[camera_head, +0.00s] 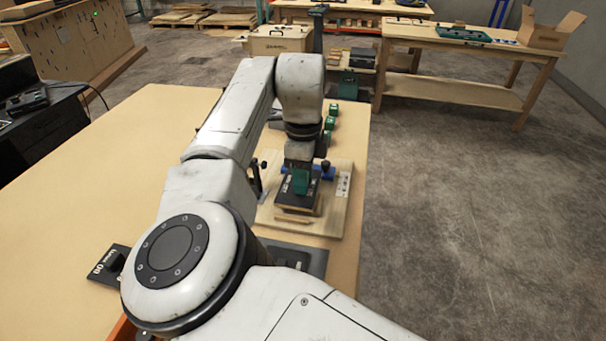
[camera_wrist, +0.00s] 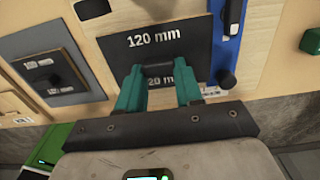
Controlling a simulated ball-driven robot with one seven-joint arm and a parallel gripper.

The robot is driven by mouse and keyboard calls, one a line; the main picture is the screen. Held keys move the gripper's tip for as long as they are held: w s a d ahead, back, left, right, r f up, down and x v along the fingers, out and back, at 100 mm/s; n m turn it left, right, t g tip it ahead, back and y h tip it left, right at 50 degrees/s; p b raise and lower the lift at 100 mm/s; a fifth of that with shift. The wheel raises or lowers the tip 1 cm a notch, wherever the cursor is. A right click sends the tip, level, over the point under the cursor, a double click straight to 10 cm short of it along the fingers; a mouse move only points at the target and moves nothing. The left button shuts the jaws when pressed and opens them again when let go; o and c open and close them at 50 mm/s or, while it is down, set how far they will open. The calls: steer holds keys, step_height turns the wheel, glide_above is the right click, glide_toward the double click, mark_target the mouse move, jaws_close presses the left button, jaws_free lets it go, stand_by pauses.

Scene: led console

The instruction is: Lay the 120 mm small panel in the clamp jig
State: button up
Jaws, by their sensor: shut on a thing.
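The small panel is a black plate marked "120 mm" (camera_wrist: 190,48); in the head view its dark edge (camera_head: 296,202) shows below my gripper. My gripper (camera_wrist: 158,74) has teal fingers shut on the dark handle of the panel, covering part of a second marking. In the head view my gripper (camera_head: 301,182) is over the clamp jig, a pale wooden board (camera_head: 332,222) with a blue rail (camera_head: 322,171) at its far side. The blue rail (camera_wrist: 226,40) is right of the panel in the wrist view. I cannot tell whether the panel touches the jig.
Left of the jig in the wrist view lies a grey plate (camera_wrist: 84,58) with a knobbed dark panel. A black labelled plate (camera_head: 103,272) lies on the table. Green blocks (camera_head: 332,110) stand beyond the jig. The table's left part (camera_head: 130,150) is clear.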

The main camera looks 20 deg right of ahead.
steer(key=shift+f, duration=1.1)
stand_by(1.1)
steer(key=o, duration=1.1)
steer(key=shift+o, duration=0.2)
steer(key=shift+r, duration=0.1)
step_height(320, 180, up, 11)
steer(key=shift+f+b, duration=0.2)
steer(key=shift+b, duration=0.4)
